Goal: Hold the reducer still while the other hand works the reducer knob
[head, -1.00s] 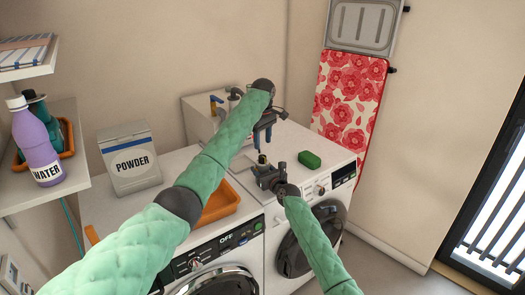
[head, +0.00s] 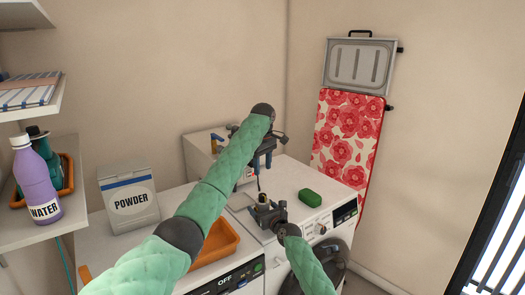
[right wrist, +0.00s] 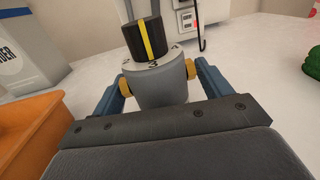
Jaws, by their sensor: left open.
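The reducer (right wrist: 160,85) is a grey tapered body with a brass boss on each side, standing upright on the white machine top. Its knob (right wrist: 146,38) is black with a yellow stripe, above a pale ring with numbers. In the head view the reducer (head: 263,199) is small and partly hidden by my right gripper (head: 268,215). In the right wrist view my right gripper (right wrist: 160,88) has a blue finger on each side, against the brass bosses. My left gripper (head: 262,163) is open, fingers down, above and behind the reducer; nothing shows between its fingers.
An orange tray (head: 218,243) and a powder box (head: 130,196) are to the left. A purple water bottle (head: 38,182) stands on the left shelf. A box with a hanging black hook (right wrist: 199,22) is behind the reducer.

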